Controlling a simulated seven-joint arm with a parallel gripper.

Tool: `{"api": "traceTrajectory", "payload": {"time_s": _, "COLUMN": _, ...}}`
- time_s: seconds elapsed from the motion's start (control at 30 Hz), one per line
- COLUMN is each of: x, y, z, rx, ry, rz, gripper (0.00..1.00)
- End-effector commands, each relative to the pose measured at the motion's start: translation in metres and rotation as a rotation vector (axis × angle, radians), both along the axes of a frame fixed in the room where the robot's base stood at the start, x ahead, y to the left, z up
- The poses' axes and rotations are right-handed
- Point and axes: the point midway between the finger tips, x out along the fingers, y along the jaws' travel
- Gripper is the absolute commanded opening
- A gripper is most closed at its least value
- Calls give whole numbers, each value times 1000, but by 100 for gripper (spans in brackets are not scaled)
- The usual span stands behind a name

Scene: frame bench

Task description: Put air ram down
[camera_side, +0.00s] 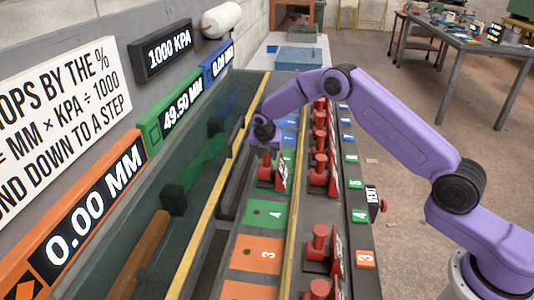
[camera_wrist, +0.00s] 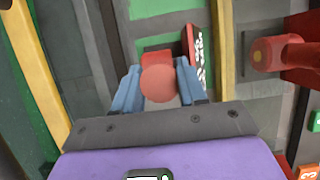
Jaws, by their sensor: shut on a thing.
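My gripper (camera_side: 266,146) is shut on a red air ram (camera_side: 266,171), which has a red plate with white markings at its side. In the wrist view the two blue fingers of my gripper (camera_wrist: 160,88) close on either side of the ram's round red top (camera_wrist: 159,84). The ram is upright over a green pad (camera_side: 257,194) in the row of coloured pads. I cannot tell whether its base touches the pad. The wrist view shows green (camera_wrist: 160,42) beyond the ram, and the gripper hides part of its base.
Other red rams (camera_side: 320,163) stand in a rack to the right, beyond a yellow rail (camera_side: 297,190). A green pad marked 4 (camera_side: 262,216) and an orange pad marked 3 (camera_side: 256,254) look empty. Displays read 49.50 MM on green (camera_side: 183,105) and 0.00 MM on orange (camera_side: 95,202).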

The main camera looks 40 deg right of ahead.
Motion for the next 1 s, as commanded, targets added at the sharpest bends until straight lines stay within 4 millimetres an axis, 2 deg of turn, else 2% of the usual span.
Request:
{"api": "traceTrajectory", "payload": {"time_s": 0.1, "x": 1, "y": 0, "z": -1, "rx": 0, "ry": -4, "rz": 1, "gripper": 0}}
{"api": "traceTrajectory", "payload": {"time_s": 0.13, "x": 0, "y": 0, "z": -3, "rx": 0, "ry": 0, "rz": 0, "gripper": 48}}
{"api": "traceTrajectory", "payload": {"time_s": 0.2, "x": 0, "y": 0, "z": -3, "rx": 0, "ry": 0, "rz": 0, "gripper": 67}}
{"api": "traceTrajectory", "payload": {"time_s": 0.5, "x": 0, "y": 0, "z": -2, "rx": -1, "ry": 1, "rz": 0, "gripper": 67}}
{"api": "traceTrajectory", "payload": {"time_s": 0.63, "x": -1, "y": 2, "z": 6, "rx": 0, "ry": 0, "rz": 0, "gripper": 67}}
{"api": "traceTrajectory", "payload": {"time_s": 0.77, "x": -6, "y": 7, "z": 25, "rx": 1, "ry": -3, "rz": 1, "gripper": 67}}
{"api": "traceTrajectory", "payload": {"time_s": 1.0, "x": -19, "y": 20, "z": 70, "rx": 1, "ry": -3, "rz": 1, "gripper": 67}}
